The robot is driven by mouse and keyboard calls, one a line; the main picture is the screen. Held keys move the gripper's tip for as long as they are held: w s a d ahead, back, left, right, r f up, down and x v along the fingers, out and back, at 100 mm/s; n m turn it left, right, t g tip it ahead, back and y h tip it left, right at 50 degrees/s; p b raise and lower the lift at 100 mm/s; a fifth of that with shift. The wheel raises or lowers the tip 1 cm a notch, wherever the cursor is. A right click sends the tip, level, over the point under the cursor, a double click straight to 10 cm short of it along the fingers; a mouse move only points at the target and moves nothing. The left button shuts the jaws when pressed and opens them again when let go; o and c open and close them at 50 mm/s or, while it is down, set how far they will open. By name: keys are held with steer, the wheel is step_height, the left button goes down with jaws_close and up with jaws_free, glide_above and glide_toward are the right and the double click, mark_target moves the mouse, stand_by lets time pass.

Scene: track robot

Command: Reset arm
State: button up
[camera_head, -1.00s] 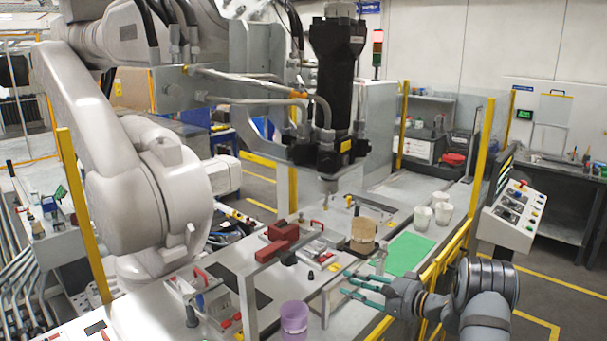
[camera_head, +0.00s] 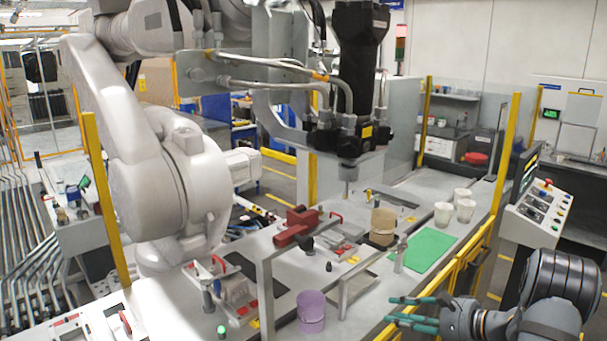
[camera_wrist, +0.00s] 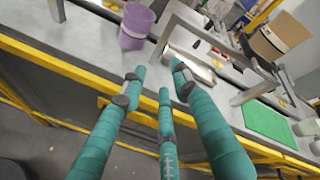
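My gripper (camera_head: 392,310) has teal fingers and is at the lower right in the head view, beside the front edge of the workbench (camera_head: 359,331). In the wrist view my gripper (camera_wrist: 157,75) shows its fingers extended and apart, with nothing between them. The fingers point toward the bench edge and touch no object that I can see. My grey arm is folded at the lower right in the head view.
A purple cup (camera_head: 311,311) stands on the bench near a metal frame. A yellow rail (camera_head: 458,283) borders the bench. A control panel (camera_head: 536,220) stands at right.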

steer(key=s+f+m+g+h, duration=0.1)
steer(key=s+f+g, duration=0.3)
steer(key=s+f, duration=0.4)
steer(key=shift+d+f+m+h, duration=0.25)
steer(key=shift+d+m+h, duration=0.05)
steer(key=shift+h, duration=0.1)
